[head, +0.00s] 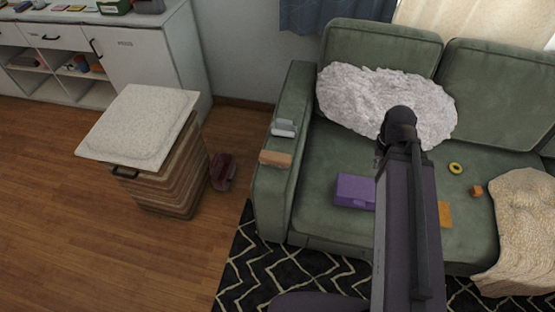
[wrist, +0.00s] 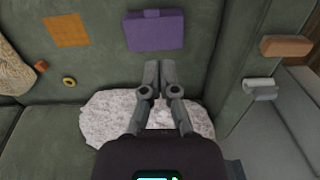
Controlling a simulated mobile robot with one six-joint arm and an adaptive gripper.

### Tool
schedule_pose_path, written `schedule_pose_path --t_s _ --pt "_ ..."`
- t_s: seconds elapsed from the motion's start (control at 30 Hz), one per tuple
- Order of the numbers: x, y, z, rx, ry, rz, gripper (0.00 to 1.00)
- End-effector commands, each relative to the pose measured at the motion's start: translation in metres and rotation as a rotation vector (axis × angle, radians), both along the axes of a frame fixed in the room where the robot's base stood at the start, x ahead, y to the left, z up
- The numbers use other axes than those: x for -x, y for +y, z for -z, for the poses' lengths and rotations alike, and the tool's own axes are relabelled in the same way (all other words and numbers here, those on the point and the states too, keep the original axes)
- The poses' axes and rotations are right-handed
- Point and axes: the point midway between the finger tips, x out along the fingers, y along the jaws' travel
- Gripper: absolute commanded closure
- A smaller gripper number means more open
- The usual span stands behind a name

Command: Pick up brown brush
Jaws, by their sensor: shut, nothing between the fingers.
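A brown block-shaped thing, which looks like the brush (head: 275,158), lies on the sofa's left armrest. It also shows at the right of the wrist view (wrist: 286,46). My gripper (wrist: 160,70) is shut and empty, with its fingers close together over the sofa seat. The brush is off to the right of the fingers in the wrist view, well apart from them. In the head view my arm hides most of the gripper.
A grey object (head: 284,128) lies beside the brush on the armrest. A purple box (head: 355,191), orange square (head: 445,214), yellow ring (head: 455,168) and small orange cube (head: 476,190) are on the green seat. A white fluffy cushion (head: 350,95) leans behind. A hamper (head: 140,120) stands left.

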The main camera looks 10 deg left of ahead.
Motion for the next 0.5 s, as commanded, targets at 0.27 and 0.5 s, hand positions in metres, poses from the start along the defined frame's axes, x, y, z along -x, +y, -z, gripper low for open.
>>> schedule_pose_path --t_s 0.27,0.5 --pt "-0.001 0.001 0.001 0.0 0.0 -0.008 0.61" --pt "-0.02 0.024 0.01 0.0 0.0 -0.134 0.0"
